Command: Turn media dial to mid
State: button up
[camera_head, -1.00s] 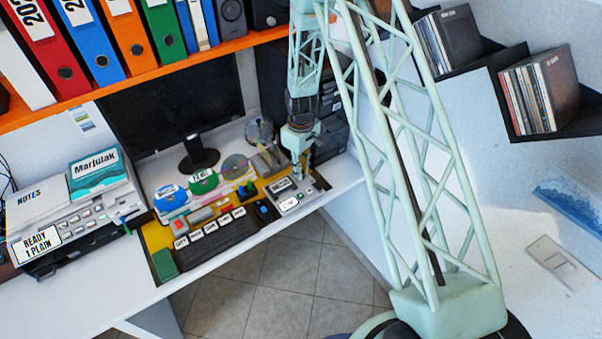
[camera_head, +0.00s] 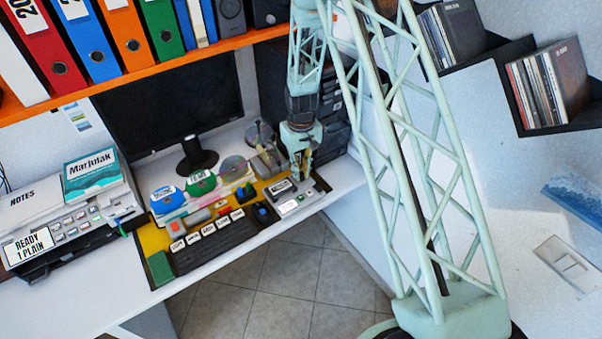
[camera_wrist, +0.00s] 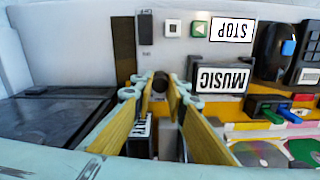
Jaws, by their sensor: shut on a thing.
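The media dial is a small dark round knob (camera_wrist: 159,82), seen between my fingertips in the wrist view. My gripper (camera_wrist: 157,88) has its yellow-sided fingers on either side of the knob and is shut on it. A white "MUSIC" label (camera_wrist: 219,78) lies just right of the fingers, upside down in this view. A dark block with a white label (camera_wrist: 140,128) shows between the fingers, below the knob. In the head view my gripper (camera_head: 302,170) reaches down at the right end of the yellow desk panel; the dial is hidden there.
Disc holders (camera_head: 202,184) and a keyboard (camera_head: 215,241) stand to the left on the desk. A monitor (camera_head: 170,95) stands behind. A dark tower (camera_head: 335,125) is close by my arm.

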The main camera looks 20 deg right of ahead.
aim_at(301, 173)
jog(key=o, duration=0.9)
jog(key=shift+c, duration=0.2)
jog(key=shift+r, duration=0.1)
notch_tip(301, 173, up, 12)
dwell(0.6)
dwell(0.6)
